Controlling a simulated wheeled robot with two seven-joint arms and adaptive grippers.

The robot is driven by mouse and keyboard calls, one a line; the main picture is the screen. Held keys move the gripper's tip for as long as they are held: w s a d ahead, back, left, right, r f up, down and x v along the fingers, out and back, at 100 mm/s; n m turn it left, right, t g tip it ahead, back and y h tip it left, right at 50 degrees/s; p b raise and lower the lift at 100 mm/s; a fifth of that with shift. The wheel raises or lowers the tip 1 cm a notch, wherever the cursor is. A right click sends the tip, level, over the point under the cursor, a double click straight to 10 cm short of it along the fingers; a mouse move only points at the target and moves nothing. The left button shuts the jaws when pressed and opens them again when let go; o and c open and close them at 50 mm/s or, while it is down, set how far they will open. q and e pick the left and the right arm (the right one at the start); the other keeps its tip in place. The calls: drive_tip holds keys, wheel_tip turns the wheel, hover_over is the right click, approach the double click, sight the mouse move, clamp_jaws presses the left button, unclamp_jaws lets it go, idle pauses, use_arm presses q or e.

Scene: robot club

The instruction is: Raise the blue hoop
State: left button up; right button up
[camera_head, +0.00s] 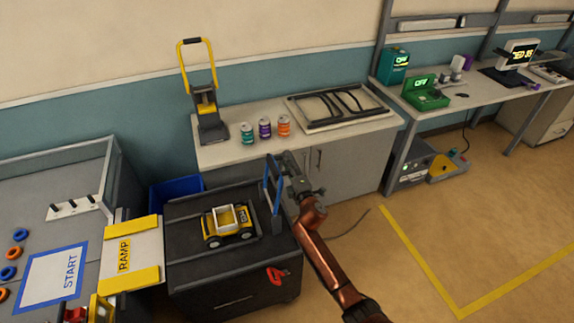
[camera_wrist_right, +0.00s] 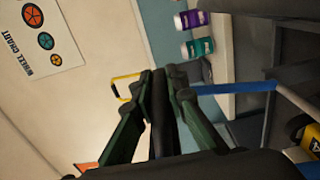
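The blue hoop (camera_head: 267,198) stands upright at the right side of the dark cart top, beside a yellow toy vehicle (camera_head: 228,222). My right gripper (camera_head: 284,168) is at the upper part of the hoop, coming in from the right. In the right wrist view the hoop's blue bar (camera_wrist_right: 235,88) runs up to the gripper fingers (camera_wrist_right: 162,80). The fingers are close together with a dark piece between them, and they appear closed on the hoop. The exact contact is partly hidden by the fingers. My left gripper is not in view.
A yellow ramp (camera_head: 131,252) joins the cart to the left table. A red clip-like part (camera_head: 277,275) is on the cart's front. A counter (camera_head: 229,148) behind holds several cans and a yellow-handled device (camera_head: 204,100). The floor to the right is open.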

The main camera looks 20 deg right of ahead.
drive_tip(key=o, duration=0.3)
drive_tip(key=shift+d+f, duration=0.1)
drive_tip(key=shift+d, duration=0.15)
drive_tip(key=shift+o, duration=0.7)
drive_tip(key=shift+a, duration=0.1)
drive_tip(key=shift+s, duration=0.15)
drive_tip(key=s, duration=1.1)
drive_tip(key=shift+s+a, duration=0.35)
drive_tip(key=shift+a, duration=0.1)
